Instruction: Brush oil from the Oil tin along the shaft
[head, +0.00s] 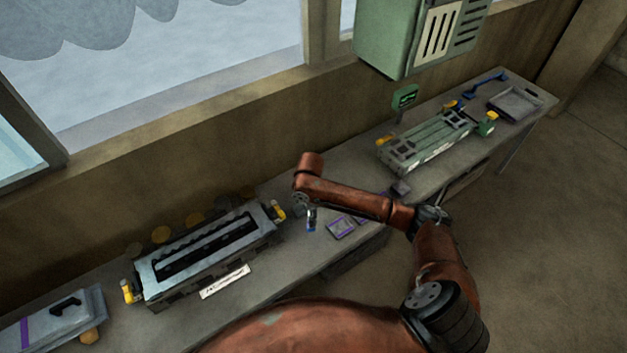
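A long grey metal housing (165,286) lies on the bench at the left, with a dark slotted strip (208,248) along its top. I cannot tell whether that strip is the shaft. I cannot make out an oil tin or a brush for certain. My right gripper (311,222) points down over the bench, just right of the housing. A small blue patch shows at its tip. It is too small to tell whether the fingers are open or hold something. My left gripper is not in view.
Yellow clamps (277,211) stand at the housing's ends. A purple-edged tray (341,228) lies right of my gripper. A green housing (430,146) and a grey tray (516,106) stand farther right. A lidded grey box (48,327) lies far left. A green cabinet (386,45) overhangs the bench.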

